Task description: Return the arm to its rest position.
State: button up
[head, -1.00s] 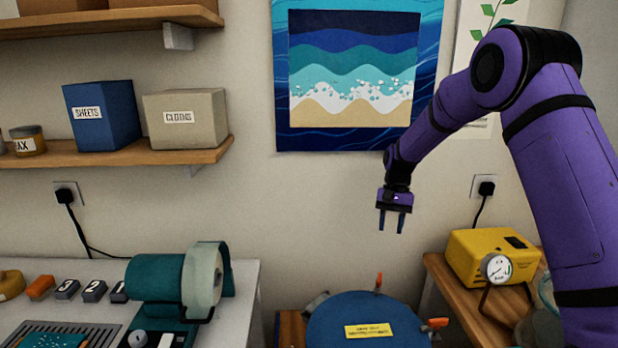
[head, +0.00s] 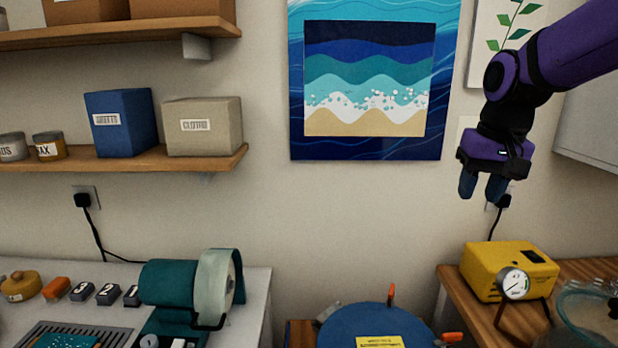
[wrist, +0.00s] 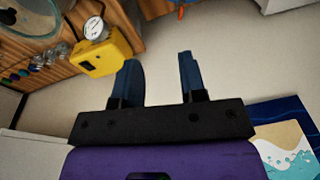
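My purple arm reaches in from the upper right of the head view. My gripper (head: 484,187) hangs in the air in front of the wall, right of the wave picture and above the yellow pump. Its two dark blue fingers point down. In the wrist view my gripper (wrist: 160,80) shows its fingers apart with nothing between them. It touches nothing that I can see.
A yellow pump (head: 485,273) with a gauge stands on the wooden bench at the right. A blue round lid (head: 350,330) with orange clamps is at the bottom middle. A teal grinder (head: 168,283) stands on the left counter. Shelves with boxes (head: 121,121) hang upper left.

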jog(key=s+d+n+t, duration=0.1)
jog(key=s+t, duration=0.2)
jog(key=s, duration=1.5)
jog(key=shift+s+d+n+h, duration=0.2)
jog(key=shift+d+n+h, duration=0.1)
jog(key=shift+d, duration=0.05)
